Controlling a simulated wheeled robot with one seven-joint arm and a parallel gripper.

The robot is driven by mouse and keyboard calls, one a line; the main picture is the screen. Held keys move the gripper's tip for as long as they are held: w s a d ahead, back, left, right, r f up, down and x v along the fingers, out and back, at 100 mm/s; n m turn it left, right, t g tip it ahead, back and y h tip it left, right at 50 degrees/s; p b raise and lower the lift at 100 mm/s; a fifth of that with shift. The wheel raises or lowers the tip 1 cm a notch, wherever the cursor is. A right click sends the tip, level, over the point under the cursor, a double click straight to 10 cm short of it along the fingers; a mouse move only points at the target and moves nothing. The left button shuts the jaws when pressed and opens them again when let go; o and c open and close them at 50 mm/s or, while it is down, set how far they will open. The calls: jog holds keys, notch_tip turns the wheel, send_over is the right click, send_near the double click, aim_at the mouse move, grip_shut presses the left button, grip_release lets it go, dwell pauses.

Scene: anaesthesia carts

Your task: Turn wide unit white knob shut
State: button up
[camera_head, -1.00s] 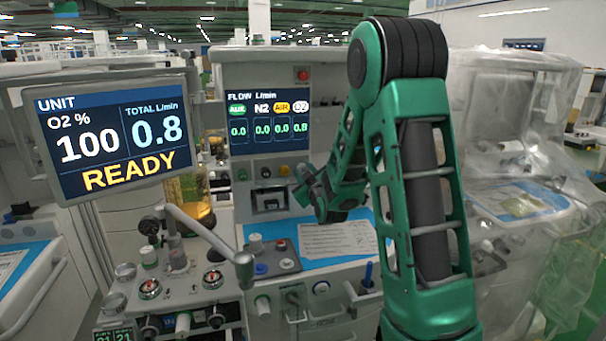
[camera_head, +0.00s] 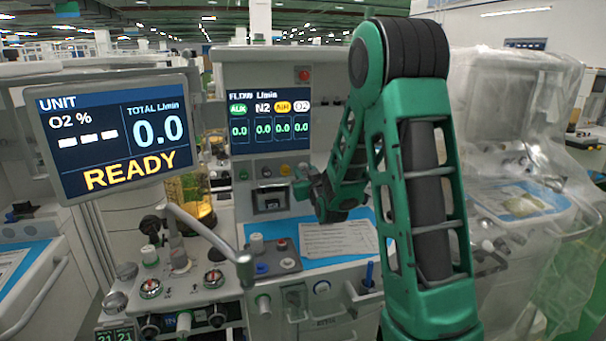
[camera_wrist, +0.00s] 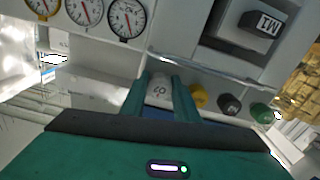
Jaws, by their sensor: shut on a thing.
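The white O2 knob (camera_wrist: 160,89) sits between the two green fingers of my gripper (camera_wrist: 163,82) in the wrist view. The fingers are closed on its sides. In the head view my gripper (camera_head: 304,178) is at the right end of the knob row and hides the white knob. The flow screen (camera_head: 270,122) above reads 0.0 in every column, O2 included. The unit screen (camera_head: 117,138) shows total 0.0 L/min, dashes for O2 % and READY.
Yellow (camera_wrist: 198,96), black (camera_wrist: 229,104) and green (camera_wrist: 262,112) knobs stand in the same row, beside my gripper. Round gauges (camera_wrist: 126,18) are on the panel. In the head view a grey lever arm (camera_head: 205,232) reaches over the worktop. A plastic-covered machine (camera_head: 520,130) stands at right.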

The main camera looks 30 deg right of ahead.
jog(key=shift+w+a, duration=0.1)
jog(key=shift+a, duration=0.2)
jog(key=o, duration=0.8)
jog(key=shift+d, duration=0.2)
